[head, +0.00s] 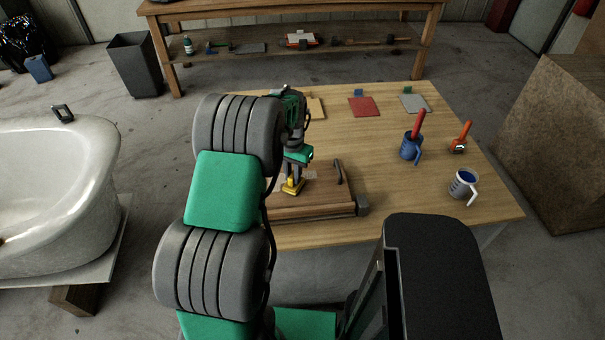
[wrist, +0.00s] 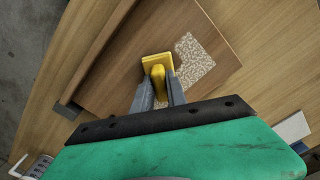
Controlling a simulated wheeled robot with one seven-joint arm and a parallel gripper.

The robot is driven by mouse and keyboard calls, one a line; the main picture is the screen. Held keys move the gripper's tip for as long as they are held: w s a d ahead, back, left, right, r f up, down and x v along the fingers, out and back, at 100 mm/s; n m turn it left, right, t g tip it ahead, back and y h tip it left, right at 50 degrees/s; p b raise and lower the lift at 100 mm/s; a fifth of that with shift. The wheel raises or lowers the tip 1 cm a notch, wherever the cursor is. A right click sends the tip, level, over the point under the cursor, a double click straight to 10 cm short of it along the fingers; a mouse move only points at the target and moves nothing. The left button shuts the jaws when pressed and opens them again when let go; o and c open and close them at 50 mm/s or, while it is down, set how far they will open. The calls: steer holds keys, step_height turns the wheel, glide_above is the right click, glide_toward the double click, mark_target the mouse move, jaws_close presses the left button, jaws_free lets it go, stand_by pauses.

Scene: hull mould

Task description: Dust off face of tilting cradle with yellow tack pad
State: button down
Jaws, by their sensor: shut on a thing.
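My gripper (wrist: 160,92) is shut on the yellow tack pad (wrist: 155,64), with a finger on each side of its handle. In the head view the yellow pad (head: 292,186) is at or just above the brown wooden face of the tilting cradle (head: 318,200); I cannot tell whether it touches. The cradle face also fills much of the wrist view (wrist: 118,75). A pale speckled dusty patch (wrist: 194,62) lies on the face, just right of the pad in the wrist view. The cradle has a dark handle (head: 340,171) at its right side. My arm hides its left part.
A white tub (head: 60,190) stands left. The table's right front is clear.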

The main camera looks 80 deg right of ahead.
steer(key=shift+w+a, duration=0.3)
steer(key=shift+w, duration=1.05)
steer(key=shift+w+a, duration=0.3)
steer(key=shift+w, duration=1)
steer(key=shift+w+a, duration=0.3)
steer(key=shift+w, duration=1.05)
steer(key=shift+w+d+f+b, duration=0.1)
steer(key=shift+w+d+b, duration=0.2)
steer(key=shift+d, duration=0.7)
steer(key=shift+w+d+b, duration=0.15)
steer(key=shift+d+b, duration=0.1)
steer(key=shift+d, duration=0.7)
steer(key=shift+s+d+b, duration=0.15)
steer(key=shift+s+d, duration=0.45)
steer(key=shift+s, duration=2.05)
steer(key=shift+s+d+b, duration=0.15)
steer(key=shift+s+d, duration=0.45)
steer(key=shift+s, duration=2.1)
steer(key=shift+s+d+b, duration=0.15)
steer(key=shift+s+d, duration=0.45)
steer(key=shift+s, duration=2.05)
step_height(320, 180, up, 7)
steer(key=p, duration=0.4)
